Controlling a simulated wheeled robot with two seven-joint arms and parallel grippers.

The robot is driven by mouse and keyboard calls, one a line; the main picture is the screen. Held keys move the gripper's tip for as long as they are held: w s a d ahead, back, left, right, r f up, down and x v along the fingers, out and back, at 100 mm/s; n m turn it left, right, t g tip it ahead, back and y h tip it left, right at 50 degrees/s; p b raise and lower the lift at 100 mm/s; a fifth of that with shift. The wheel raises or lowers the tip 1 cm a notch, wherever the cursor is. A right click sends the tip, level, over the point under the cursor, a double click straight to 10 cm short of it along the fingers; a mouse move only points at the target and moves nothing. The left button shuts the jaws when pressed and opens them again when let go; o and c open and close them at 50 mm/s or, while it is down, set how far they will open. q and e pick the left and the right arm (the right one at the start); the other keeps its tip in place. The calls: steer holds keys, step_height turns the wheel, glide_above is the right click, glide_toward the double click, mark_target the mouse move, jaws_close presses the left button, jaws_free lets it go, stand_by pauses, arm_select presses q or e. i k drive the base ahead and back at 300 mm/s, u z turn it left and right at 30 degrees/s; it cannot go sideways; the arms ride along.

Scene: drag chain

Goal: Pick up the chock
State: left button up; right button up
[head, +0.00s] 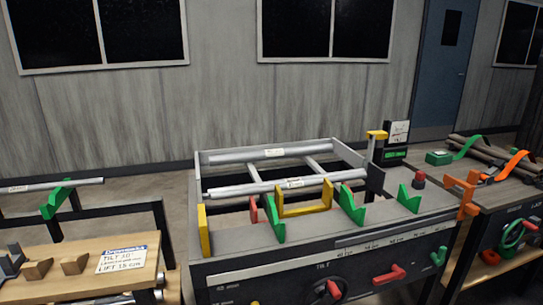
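Two small brown wooden wedge blocks, which look like chocks, sit on the wooden top of the left bench. One block (36,270) is nearer the left edge of the view; the other block (73,265) is just right of it, beside a printed card. I cannot tell which of them the task means. A dark grey piece (10,262) at the left edge of the view is partly cut off, and I cannot tell what it is. Neither of my grippers can be made out in the head view.
The card (123,260) lies on the left bench. A central test bench (330,245) carries grey bars (270,186), green V-shaped supports, a yellow bracket (304,200) and red handles. A right bench holds orange and green straps. Floor shows between the left and central benches.

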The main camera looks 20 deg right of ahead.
mark_target(74, 265)
steer(key=k, duration=0.25)
steer(key=u, duration=2.85)
steer(key=i, duration=0.1)
steer(key=z, duration=2.05)
steer(key=i, duration=1.15)
steer(key=z, duration=0.75)
